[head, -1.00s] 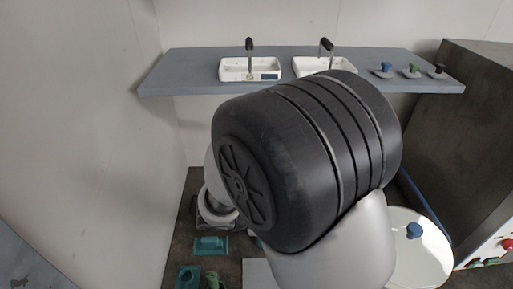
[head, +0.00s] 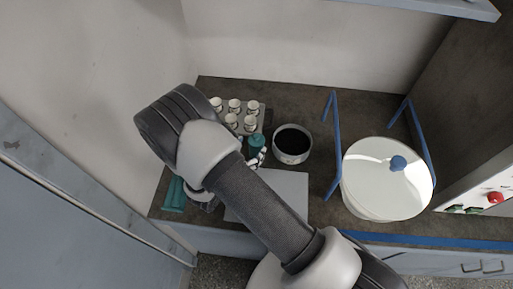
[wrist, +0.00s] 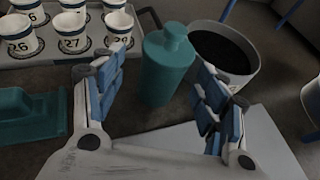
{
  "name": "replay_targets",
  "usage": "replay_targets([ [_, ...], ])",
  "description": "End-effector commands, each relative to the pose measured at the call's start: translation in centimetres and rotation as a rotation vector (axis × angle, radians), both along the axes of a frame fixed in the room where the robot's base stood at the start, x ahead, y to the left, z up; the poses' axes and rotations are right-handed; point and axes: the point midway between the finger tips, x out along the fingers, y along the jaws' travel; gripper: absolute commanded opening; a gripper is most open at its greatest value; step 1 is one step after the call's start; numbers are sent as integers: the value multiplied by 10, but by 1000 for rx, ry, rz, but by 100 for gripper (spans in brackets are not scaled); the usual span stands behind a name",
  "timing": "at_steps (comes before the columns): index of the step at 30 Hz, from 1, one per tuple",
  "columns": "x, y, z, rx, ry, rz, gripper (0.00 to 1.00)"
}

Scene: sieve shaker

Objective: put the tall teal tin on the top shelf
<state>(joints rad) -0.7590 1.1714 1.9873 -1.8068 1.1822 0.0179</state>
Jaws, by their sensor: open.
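The tall teal tin (wrist: 166,70) stands upright on the dark worktop in the wrist view, with a narrower neck and cap at its top. It also shows in the head view (head: 257,141), partly hidden by my gripper. My gripper (wrist: 162,78) is open, with its blue-padded fingers on the left and right of the tin. The tin is not gripped; whether a pad touches it I cannot tell. The shelf (head: 440,7) shows only as a strip along the top right of the head view; its upper surface is out of view.
A tray (wrist: 38,54) of numbered white cups stands just behind left of the tin. A white pot (head: 292,146) with dark contents is close on its right. A teal block (wrist: 28,118) lies left, a pale board (head: 290,190) in front. A white lidded drum (head: 385,180) stands right.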

Motion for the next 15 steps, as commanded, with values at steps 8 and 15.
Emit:
replay_targets([
  [8, 28, -25, -17, 1, -1, -5, 66],
  [15, 33, -27, -17, 0, 0, -1, 66],
])
